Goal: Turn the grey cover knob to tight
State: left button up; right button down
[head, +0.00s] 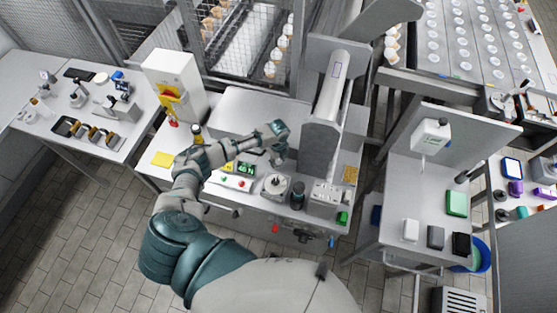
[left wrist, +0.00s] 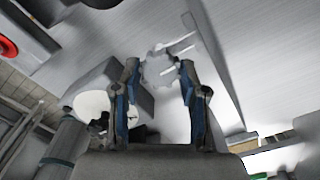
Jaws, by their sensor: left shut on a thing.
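The grey cover knob (left wrist: 158,70), with a scalloped edge, shows in the left wrist view between the fingertips of my left gripper (left wrist: 159,66). The gripper's two blue-padded fingers are shut on the knob, one on each side. In the head view my left arm reaches in over the machine bench, and the left gripper (head: 278,156) is beside the tall grey machine column (head: 320,140). The knob is too small and covered to make out in the head view. Its turn angle cannot be read. My right gripper is not in view.
Close below the gripper are a round steel dial (head: 276,186), a black cylinder (head: 298,195) and a grey switch box (head: 325,198). A control panel with a green display (head: 245,169) is to the left. A side bench (head: 425,200) stands at the right.

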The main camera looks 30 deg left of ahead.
aim_at(278, 161)
pick_arm(q)
jog(key=o, duration=1.1)
jog(key=shift+w+a, duration=0.1)
jog(key=shift+o, duration=0.2)
notch_tip(278, 161, up, 12)
jog(key=shift+a+f, duration=0.1)
jog(key=shift+f, duration=0.05)
